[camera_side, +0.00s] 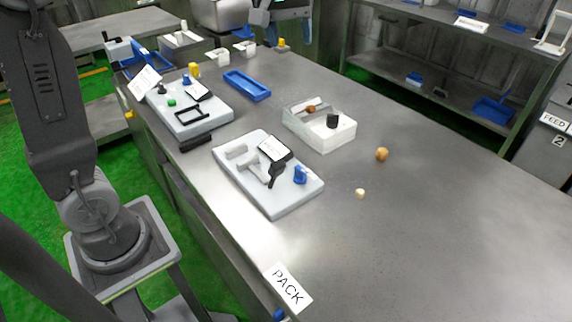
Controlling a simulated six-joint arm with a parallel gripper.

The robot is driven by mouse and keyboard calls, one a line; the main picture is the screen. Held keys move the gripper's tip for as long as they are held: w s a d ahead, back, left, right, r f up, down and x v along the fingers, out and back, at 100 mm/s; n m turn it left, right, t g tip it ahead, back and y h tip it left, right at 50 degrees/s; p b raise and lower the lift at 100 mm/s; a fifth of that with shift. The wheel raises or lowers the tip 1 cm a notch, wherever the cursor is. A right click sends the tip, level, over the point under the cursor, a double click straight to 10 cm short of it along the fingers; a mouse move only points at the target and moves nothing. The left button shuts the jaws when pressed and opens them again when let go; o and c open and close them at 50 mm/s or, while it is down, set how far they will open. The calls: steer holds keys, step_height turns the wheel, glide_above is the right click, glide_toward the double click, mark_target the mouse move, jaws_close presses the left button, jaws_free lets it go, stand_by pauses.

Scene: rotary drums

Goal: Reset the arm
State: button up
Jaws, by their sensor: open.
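My arm rises from a grey pedestal at the left edge and its upper part runs out of the top of the picture. My gripper is not in view, so what its jaws are near is hidden. The grey metal table (420,230) carries two pale fixture boards. The nearer board (262,203) holds grey blocks, a black part with a white label and a blue knob (300,175). The farther board (203,125) holds a black frame, a green button and other small parts.
A white open-topped bin (333,141) holds a black cylinder and a brown item. An orange-brown ball (382,154) and a small cream ball (360,193) lie loose on the table. A blue tray (247,86) lies farther back. The table's right front is clear.

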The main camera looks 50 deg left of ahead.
steer(key=s+d+f+m+t, duration=0.1)
steer(key=s+f+m, duration=0.3)
steer(key=s, duration=0.7)
steer(key=s+d+f+m+t, duration=0.1)
steer(key=s+d+f+m, duration=0.2)
steer(key=s, duration=0.8)
step_height(320, 180, down, 2)
steer(key=shift+f+m+t, duration=0.1)
steer(key=shift+m+t, duration=0.2)
steer(key=shift+m, duration=0.4)
steer(key=shift+d, duration=0.1)
